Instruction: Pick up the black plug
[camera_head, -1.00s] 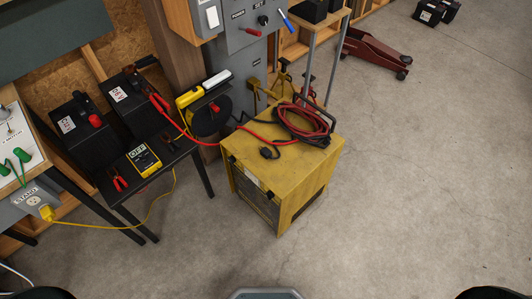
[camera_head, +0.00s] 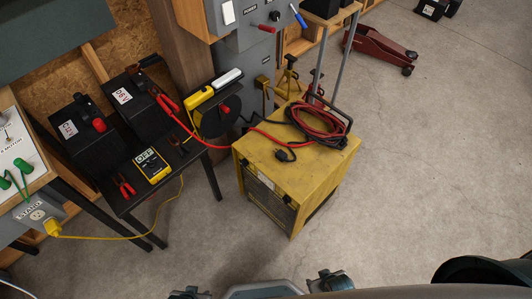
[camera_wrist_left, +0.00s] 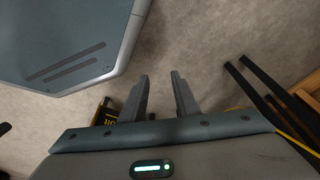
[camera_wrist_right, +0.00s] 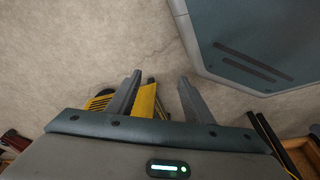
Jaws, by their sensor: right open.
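The black plug (camera_head: 284,155) lies on the top of the yellow box-shaped machine (camera_head: 250,150), near its front left part, with its black cable running back to a red and black coil. My left gripper (camera_head: 190,293) only just shows at the bottom edge of the head view; in the left wrist view its fingers (camera_wrist_left: 160,76) are apart with nothing between them. My right gripper (camera_head: 333,282) is also at the bottom edge, well in front of the machine. In the right wrist view its fingers (camera_wrist_right: 160,76) are apart and empty. I cannot make out the plug in either wrist view.
The red and black cable coil (camera_head: 318,122) covers the machine's back right top. A black table (camera_head: 190,152) with batteries and a yellow meter (camera_head: 151,166) stands to the left. A red floor jack (camera_head: 380,45) is at the back.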

